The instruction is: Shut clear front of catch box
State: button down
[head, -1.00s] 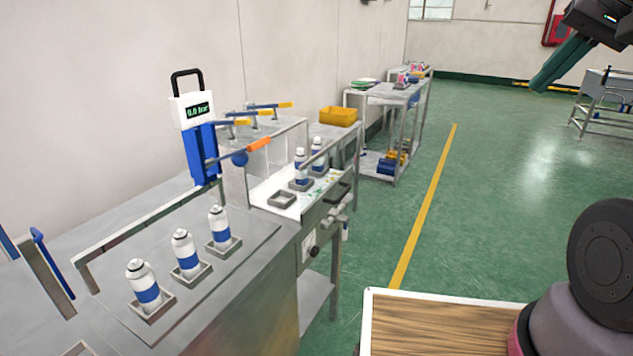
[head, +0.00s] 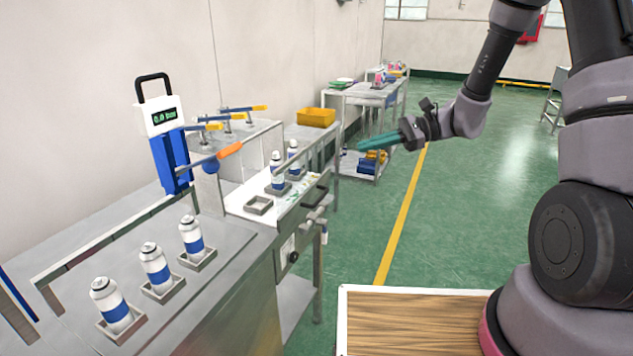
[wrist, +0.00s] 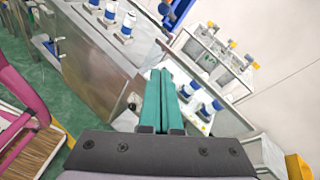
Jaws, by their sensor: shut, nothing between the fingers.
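The catch box appears to be the pale box-like bay (head: 236,150) at the bench's far end, open toward the aisle. I cannot make out its clear front; a thin metal frame (head: 322,152) stands on its aisle side, but I cannot tell if that belongs to it. Two white-and-blue cans stand in grey holders inside, beside an empty holder (head: 259,205). My gripper (head: 362,146) has teal fingers, shut and empty, held in the air on the aisle side of the bay. In the wrist view the fingers (wrist: 161,74) lie together, pointing toward the bench.
Three cans stand on the near bench (head: 215,285). A black handle (head: 316,197) juts from the bench front. The green floor of the aisle (head: 470,200) is clear.

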jog(key=w+a+f+m+t+y, duration=0.15)
jog(key=w+f+m+t, duration=0.35)
jog(key=f, duration=0.5)
jog(key=m+t, duration=0.2)
jog(key=m, duration=0.3)
send_near(307, 178)
jog(key=shift+y, duration=0.45)
jog(key=x, duration=0.4)
jog(key=f+x, duration=0.1)
jog(key=x, duration=0.1)
jog(key=shift+w+a, duration=0.2)
jog(key=shift+a, duration=0.15)
jog(key=shift+a, duration=0.1)
